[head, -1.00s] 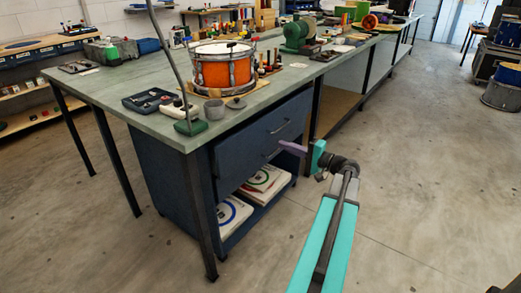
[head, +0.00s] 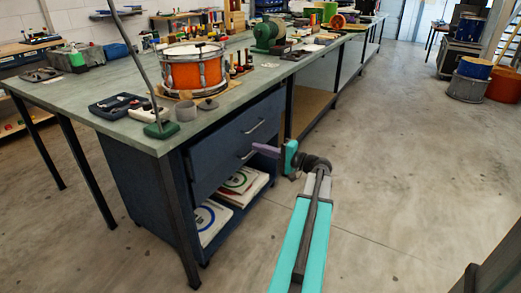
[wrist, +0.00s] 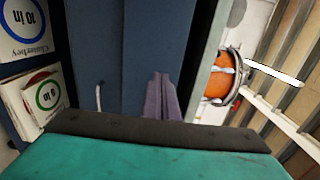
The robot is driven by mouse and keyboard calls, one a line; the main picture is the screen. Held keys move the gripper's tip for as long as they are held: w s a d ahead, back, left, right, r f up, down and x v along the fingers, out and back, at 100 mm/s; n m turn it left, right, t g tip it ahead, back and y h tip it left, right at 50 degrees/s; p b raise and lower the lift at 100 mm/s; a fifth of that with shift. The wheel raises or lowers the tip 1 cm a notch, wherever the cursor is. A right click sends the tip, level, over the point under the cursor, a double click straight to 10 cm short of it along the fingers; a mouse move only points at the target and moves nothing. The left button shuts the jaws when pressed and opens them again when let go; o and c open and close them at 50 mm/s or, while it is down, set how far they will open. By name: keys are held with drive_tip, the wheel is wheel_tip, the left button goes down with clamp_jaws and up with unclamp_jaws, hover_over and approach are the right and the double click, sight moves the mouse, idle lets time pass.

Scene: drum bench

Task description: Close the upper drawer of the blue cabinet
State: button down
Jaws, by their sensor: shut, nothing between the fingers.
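The blue cabinet (head: 147,185) stands under the near end of the bench. Its upper drawer (head: 222,138) has a silver bar handle (head: 253,126), and the lower drawer (head: 208,178) has another handle (head: 247,154). How far the upper drawer stands out is hard to tell. My gripper (head: 256,147) is shut and empty, its purple fingers pointing at the cabinet front. In the wrist view, turned sideways, the fingers (wrist: 160,98) overlap the upper drawer's blue front (wrist: 150,40); contact cannot be told. The lower handle (wrist: 98,97) shows beside them.
The bench top (head: 130,78) overhangs the cabinet and carries an orange drum (head: 195,72). A dark bench leg (head: 176,220) stands at the cabinet's near corner. Boxes (head: 240,183) lie on the open shelf below the drawers.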

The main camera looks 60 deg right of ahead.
sight(228, 138)
drive_tip(key=w, duration=0.4)
drive_tip(key=w+b, duration=0.1)
drive_tip(key=w, duration=0.3)
drive_tip(key=w+a+b, duration=0.1)
drive_tip(key=w, duration=0.2)
drive_tip(key=shift+w, duration=0.4)
drive_tip(key=shift+d, duration=0.1)
